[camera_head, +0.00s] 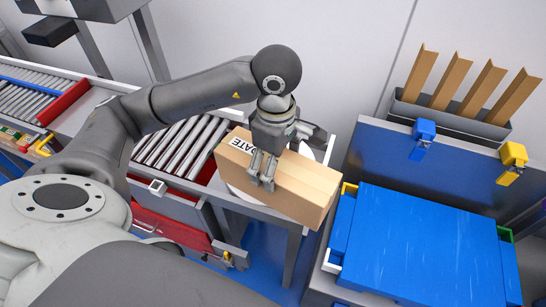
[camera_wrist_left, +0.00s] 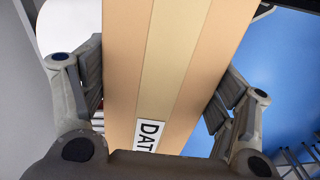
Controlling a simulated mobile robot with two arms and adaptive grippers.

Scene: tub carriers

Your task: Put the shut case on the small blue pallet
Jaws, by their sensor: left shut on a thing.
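The case (camera_head: 293,187) is a closed tan cardboard box with a tape strip and a white label reading "DATE". My left gripper (camera_head: 265,172) is shut on it from above, one finger pad on each side. In the left wrist view the case (camera_wrist_left: 180,65) runs between the two fingers (camera_wrist_left: 165,95). The case is at or just above a white round plate; I cannot tell if they touch. The small blue pallet (camera_head: 425,245) is at the right, a flat blue top with nothing on it. My right gripper is not in view.
A roller conveyor (camera_head: 180,146) with red side parts lies left of the case. Behind the pallet stands a blue-grey panel with a blue clamp (camera_head: 424,130) and a yellow clamp (camera_head: 513,158). A grey bin (camera_head: 452,119) holding upright cardboard strips is at the back right.

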